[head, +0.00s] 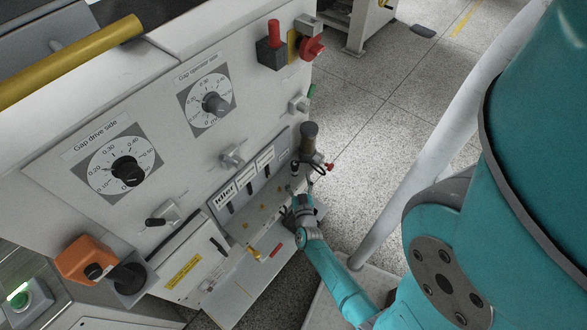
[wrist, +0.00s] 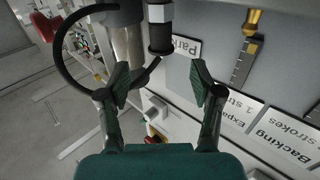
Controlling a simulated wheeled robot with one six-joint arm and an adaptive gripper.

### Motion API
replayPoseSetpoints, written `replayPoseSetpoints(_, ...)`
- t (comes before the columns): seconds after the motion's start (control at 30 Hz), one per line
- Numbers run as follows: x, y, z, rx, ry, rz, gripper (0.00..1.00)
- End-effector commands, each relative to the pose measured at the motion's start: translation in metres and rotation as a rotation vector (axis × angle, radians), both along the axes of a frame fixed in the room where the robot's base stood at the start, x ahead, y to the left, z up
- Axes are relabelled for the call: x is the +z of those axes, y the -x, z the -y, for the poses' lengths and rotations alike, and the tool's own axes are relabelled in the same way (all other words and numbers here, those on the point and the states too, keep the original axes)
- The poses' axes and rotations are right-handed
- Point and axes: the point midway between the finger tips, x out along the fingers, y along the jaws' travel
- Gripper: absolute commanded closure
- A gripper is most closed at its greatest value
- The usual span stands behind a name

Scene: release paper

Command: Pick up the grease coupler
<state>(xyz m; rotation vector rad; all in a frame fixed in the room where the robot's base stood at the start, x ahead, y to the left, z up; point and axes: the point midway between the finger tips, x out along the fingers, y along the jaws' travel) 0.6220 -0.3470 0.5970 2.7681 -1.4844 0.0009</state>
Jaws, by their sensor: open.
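The grease coupler (wrist: 160,36), a dark cylinder with a light hex part above it, shows at the top middle of the wrist view, beside a silver cylinder (wrist: 128,45). My gripper (wrist: 160,84) is open and empty. Its two fingers point towards the coupler, which lies beyond the gap between the fingertips, apart from them. In the head view my gripper (head: 297,205) is by the lower right end of the machine panel, below a dark-topped cylinder (head: 309,140). I cannot make out the coupler clearly in the head view.
A black hose (wrist: 62,50) loops past the left finger. The label panel (wrist: 270,125) with brass-tipped fittings (wrist: 252,22) is close on the right. In the head view a red-handled part (head: 273,45) and a sloping shelf (head: 240,290) flank the panel. Open floor (head: 390,95) lies right.

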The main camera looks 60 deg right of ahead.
Motion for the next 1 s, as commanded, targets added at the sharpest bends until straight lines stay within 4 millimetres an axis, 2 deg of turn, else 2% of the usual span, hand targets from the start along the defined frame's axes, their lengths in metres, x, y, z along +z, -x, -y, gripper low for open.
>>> replayPoseSetpoints(0.1, 0.0, -0.008, 0.012, 0.0, 0.0, 0.0, 0.35)
replayPoseSetpoints(0.33, 0.001, -0.016, 0.024, 0.001, 0.0, 0.0, 0.35)
replayPoseSetpoints(0.63, 0.003, -0.039, 0.055, 0.001, 0.001, -0.001, 0.35)
replayPoseSetpoints(0.97, 0.003, -0.042, 0.06, 0.002, -0.001, -0.001, 0.35)
replayPoseSetpoints(1.0, 0.003, -0.042, 0.06, 0.002, -0.001, -0.001, 0.45)
